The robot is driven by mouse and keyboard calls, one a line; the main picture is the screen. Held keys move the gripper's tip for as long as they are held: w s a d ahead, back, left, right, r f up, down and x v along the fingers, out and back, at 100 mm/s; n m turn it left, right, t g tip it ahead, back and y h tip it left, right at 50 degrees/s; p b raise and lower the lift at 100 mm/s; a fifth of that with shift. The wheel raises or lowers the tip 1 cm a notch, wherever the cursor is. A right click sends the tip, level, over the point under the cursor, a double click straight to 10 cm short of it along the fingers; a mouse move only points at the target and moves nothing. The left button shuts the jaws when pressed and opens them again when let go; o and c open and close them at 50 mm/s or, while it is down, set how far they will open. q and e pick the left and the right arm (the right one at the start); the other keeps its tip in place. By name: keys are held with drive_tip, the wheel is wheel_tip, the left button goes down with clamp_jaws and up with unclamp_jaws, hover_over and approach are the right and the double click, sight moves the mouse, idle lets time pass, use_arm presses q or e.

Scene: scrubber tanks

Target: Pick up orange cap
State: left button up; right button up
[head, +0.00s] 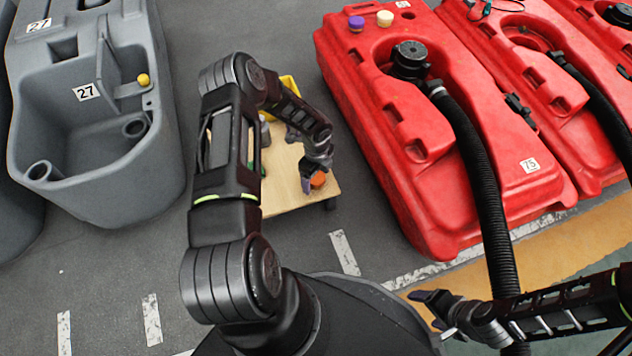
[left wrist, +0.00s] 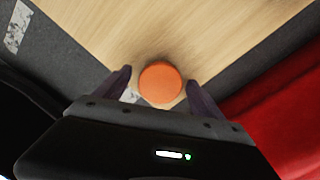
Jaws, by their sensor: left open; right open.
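The orange cap (head: 318,180) sits on the light wooden top (head: 285,192) of a low cart, near its right front corner. My left gripper (head: 312,186) is over that corner, right at the cap, and partly covers it in the head view. In the left wrist view the round orange cap (left wrist: 160,82) lies between the two dark fingers of my open left gripper (left wrist: 160,90), with a gap visible on both sides. Whether the fingers touch it I cannot tell. My right gripper (head: 437,308) is open and empty at the lower right, away from the cart.
Red tanks (head: 395,130) with black hoses stand close to the cart's right. A yellow item (head: 291,86) shows behind my left arm. A grey tank (head: 95,130) with a yellow cap (head: 143,80) stands left. Purple (head: 356,23) and cream (head: 385,18) caps sit on the red tank.

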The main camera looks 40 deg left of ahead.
use_arm(q)
drive_tip(key=shift+c, duration=0.3)
idle(0.4)
drive_tip(key=c, duration=1.4)
